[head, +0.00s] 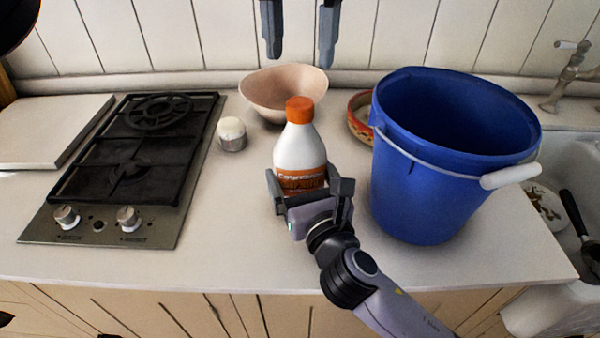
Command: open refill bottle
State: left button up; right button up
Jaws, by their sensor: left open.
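The refill bottle (300,147) is white with an orange cap (299,110) and an orange label. It stands upright in the middle of the counter, with the cap on it. My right gripper (304,184) comes from the front and is shut on the lower part of the bottle, one finger on each side. The bottle's base is hidden behind this gripper. My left gripper (300,38) is at the top of the view, open and empty. Its two fingers are spread wide, apart from the cap.
A large blue bucket (415,195) stands close on the right, with a bowl (359,120) partly hidden behind it. A pinkish bowl (270,92) is behind the bottle. A small white-topped jar (232,136) and gas hob (130,165) are left. A sink (572,160) is far right.

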aim_at(300, 102)
jog(key=c, duration=0.7)
pick_arm(q)
jog(key=m, duration=0.3)
jog(key=shift+m, duration=0.3)
pick_arm(e)
jog(key=shift+o, duration=0.2)
pick_arm(q)
jog(key=m, duration=0.4)
jog(key=shift+m, duration=0.4)
jog(key=m, duration=0.4)
jog(key=shift+m, duration=0.4)
jog(key=m, duration=0.4)
jog(key=shift+m, duration=0.4)
jog(key=m, duration=0.4)
jog(key=shift+m, duration=0.4)
jog(key=m, duration=0.4)
jog(key=shift+m, duration=0.3)
jog(key=m, duration=0.4)
jog(key=shift+m, duration=0.3)
jog(key=m, duration=0.3)
jog(key=shift+m, duration=0.3)
jog(key=shift+f, duration=4)
